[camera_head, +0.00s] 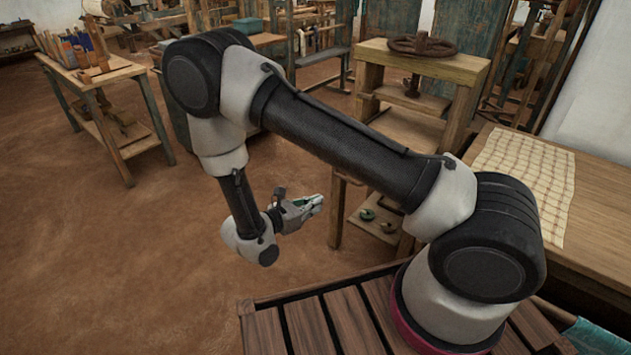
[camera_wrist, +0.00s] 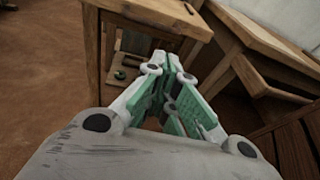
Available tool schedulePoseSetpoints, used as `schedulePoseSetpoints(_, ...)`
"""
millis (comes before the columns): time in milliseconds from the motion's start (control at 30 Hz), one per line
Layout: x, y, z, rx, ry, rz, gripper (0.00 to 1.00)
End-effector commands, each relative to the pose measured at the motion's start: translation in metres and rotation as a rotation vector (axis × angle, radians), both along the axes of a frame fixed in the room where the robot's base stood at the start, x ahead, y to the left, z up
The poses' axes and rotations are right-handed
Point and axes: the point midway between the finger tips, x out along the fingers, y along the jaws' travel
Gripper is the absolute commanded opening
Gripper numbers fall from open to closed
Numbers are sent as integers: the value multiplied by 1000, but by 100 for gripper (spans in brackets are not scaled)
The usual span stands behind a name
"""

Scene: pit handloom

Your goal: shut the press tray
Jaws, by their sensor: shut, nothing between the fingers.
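The wooden press (camera_head: 430,62) stands behind my arm in the head view, with a dark handwheel on its top beam. A flat wooden board (camera_head: 408,128), which looks like the press tray, sits below the screw plate; my arm hides part of it, so I cannot tell how far out it is. In the wrist view, a wooden top (camera_wrist: 150,12) that seems to be part of the press stands ahead. My gripper (camera_head: 318,203) is shut and empty, apart from the press, to the left of its front leg. Its green-padded fingers (camera_wrist: 168,62) point toward the press.
A table (camera_head: 590,235) with a checked cloth (camera_head: 524,178) is at the right; a wooden part (camera_wrist: 268,82) projects beneath a table in the wrist view. A low shelf (camera_head: 375,228) holds small green items. A side table (camera_head: 92,78) stands at left; open floor (camera_head: 130,260) lies between.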

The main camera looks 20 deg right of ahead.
Motion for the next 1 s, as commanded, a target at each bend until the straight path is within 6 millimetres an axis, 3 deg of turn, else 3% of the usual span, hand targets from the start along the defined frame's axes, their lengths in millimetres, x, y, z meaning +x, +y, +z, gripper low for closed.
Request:
schedulePoseSetpoints(100,24,23,7,7,-37,99,0)
schedulePoseSetpoints(267,34,22,10,-2,-62,130,0)
schedulePoseSetpoints(800,90,-63,-11,1,-63,123,0)
schedulePoseSetpoints(1000,103,-81,-16,1,-62,125,0)
